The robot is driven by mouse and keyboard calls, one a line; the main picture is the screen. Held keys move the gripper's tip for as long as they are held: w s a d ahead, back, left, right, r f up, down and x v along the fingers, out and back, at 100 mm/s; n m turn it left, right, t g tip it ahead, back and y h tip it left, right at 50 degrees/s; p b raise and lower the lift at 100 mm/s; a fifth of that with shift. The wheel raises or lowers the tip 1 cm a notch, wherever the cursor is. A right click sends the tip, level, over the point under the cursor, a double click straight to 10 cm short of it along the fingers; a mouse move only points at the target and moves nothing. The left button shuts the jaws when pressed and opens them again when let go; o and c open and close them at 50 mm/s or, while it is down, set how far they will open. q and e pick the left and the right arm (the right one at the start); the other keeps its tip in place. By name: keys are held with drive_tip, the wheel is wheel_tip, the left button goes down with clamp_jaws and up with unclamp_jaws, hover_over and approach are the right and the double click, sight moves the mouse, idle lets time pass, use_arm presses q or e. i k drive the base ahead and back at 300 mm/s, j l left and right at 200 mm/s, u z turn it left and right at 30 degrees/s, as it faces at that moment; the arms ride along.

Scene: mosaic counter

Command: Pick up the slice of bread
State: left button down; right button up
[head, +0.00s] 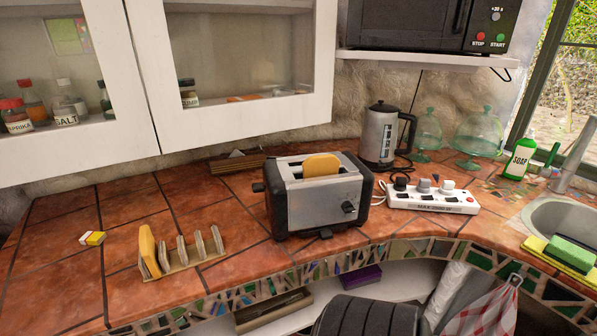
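One slice of bread (322,166) stands upright in the toaster (325,203), its top edge showing above the slot and its lower part hidden inside. Another yellow-tan slice of bread (149,251) stands slightly tilted at the left end of a wooden toast rack (186,262) with several upright dividers. The rack sits on the tiled counter to the left of the toaster. The head view shows neither of my grippers.
A power strip (432,199) and a kettle (380,135) stand right of the toaster. A small yellow-and-white box (91,238) lies left of the rack. White wall cabinets (140,80) hang above. The counter's left part (55,280) is mostly clear.

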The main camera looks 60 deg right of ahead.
sight(328, 164)
drive_tip(key=z, duration=2.2)
